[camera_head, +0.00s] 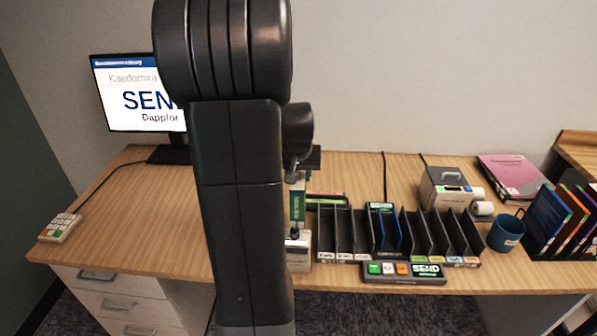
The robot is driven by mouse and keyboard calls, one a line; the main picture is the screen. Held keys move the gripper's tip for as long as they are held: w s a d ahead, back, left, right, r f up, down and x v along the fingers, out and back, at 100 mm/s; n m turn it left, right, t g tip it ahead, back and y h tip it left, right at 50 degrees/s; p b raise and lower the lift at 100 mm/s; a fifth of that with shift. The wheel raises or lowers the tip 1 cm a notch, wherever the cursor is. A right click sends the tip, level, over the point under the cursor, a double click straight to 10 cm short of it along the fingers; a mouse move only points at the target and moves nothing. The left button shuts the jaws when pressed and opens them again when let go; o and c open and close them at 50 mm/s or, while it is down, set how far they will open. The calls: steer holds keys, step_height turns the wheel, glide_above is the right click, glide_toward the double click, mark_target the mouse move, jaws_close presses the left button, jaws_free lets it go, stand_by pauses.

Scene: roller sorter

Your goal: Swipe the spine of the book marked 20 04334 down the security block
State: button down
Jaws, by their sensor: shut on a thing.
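A green book (297,206) stands upright below my gripper (298,177), which is shut on its top end. The book's label is too small to read, so I cannot confirm the mark 20 04334. A pale block with a dark top part (298,257) sits at the table's front, just below the book; it looks like the security block. The book's lower end is close to its top, but I cannot tell whether they touch. My arm hides part of this area on the left.
A black slotted rack (362,241) stands right of the block, with a button panel (404,272) in front. Behind are a label printer (446,187) and a pink binder (515,176). A blue mug (506,233) and book rack (563,221) stand right. A monitor (135,92) and keypad (60,228) are left.

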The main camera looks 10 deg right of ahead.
steer(key=shift+f+b, duration=1.25)
steer(key=shift+f, duration=0.45)
steer(key=shift+w, duration=0.1)
steer(key=r+p, duration=0.3)
steer(key=r, duration=0.1)
steer(key=w+r+p, duration=0.1)
steer(key=r+p, duration=0.2)
steer(key=r, duration=0.1)
steer(key=r+p, duration=0.3)
steer(key=r, duration=0.1)
steer(key=shift+w+d, duration=0.25)
steer(key=shift+w, duration=0.1)
steer(key=shift+d, duration=0.15)
stand_by(0.5)
